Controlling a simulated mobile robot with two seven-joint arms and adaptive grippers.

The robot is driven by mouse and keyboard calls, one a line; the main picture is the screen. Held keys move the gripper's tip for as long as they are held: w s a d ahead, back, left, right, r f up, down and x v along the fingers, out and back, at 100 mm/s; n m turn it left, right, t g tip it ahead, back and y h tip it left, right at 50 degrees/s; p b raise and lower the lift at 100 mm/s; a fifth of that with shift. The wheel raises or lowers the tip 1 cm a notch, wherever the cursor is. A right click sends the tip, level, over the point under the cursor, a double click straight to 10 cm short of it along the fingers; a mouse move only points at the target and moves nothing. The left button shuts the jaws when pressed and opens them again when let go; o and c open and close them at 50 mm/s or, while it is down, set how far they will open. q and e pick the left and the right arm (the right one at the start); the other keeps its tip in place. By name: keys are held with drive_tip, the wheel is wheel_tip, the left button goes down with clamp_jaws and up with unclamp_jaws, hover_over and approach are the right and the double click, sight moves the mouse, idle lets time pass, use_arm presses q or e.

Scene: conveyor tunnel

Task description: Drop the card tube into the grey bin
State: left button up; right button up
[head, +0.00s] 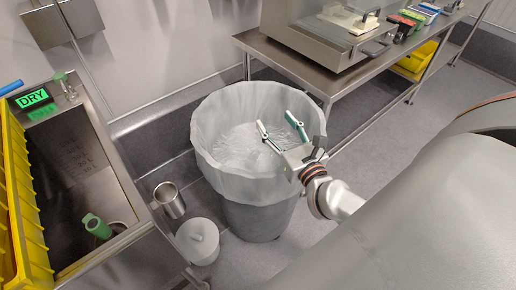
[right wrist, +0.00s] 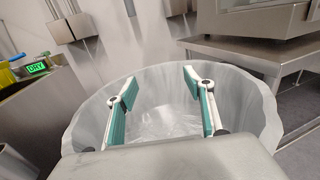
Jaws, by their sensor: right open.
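The grey bin (head: 258,219) stands on the floor at the middle of the head view, lined with a translucent bag folded over its rim. Its rim and liner also fill the middle of the right wrist view (right wrist: 252,92). My right gripper (head: 277,122) is over the bin's mouth, its two green-padded fingers apart with nothing between them. In the right wrist view the fingers (right wrist: 160,85) are spread over the liner. I see no card tube in either view; the crumpled liner and the gripper hide part of the bin's inside. My left gripper is not in view.
A steel sink (head: 75,175) with a yellow crate (head: 20,205) stands at left, a green bottle-like object (head: 97,227) in it. A steel table (head: 310,75) stands behind right.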

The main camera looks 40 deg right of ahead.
drive_tip(key=shift+s+a, duration=0.2)
drive_tip(key=shift+s, duration=0.85)
drive_tip(key=shift+s+a, duration=0.2)
drive_tip(key=shift+s, duration=0.85)
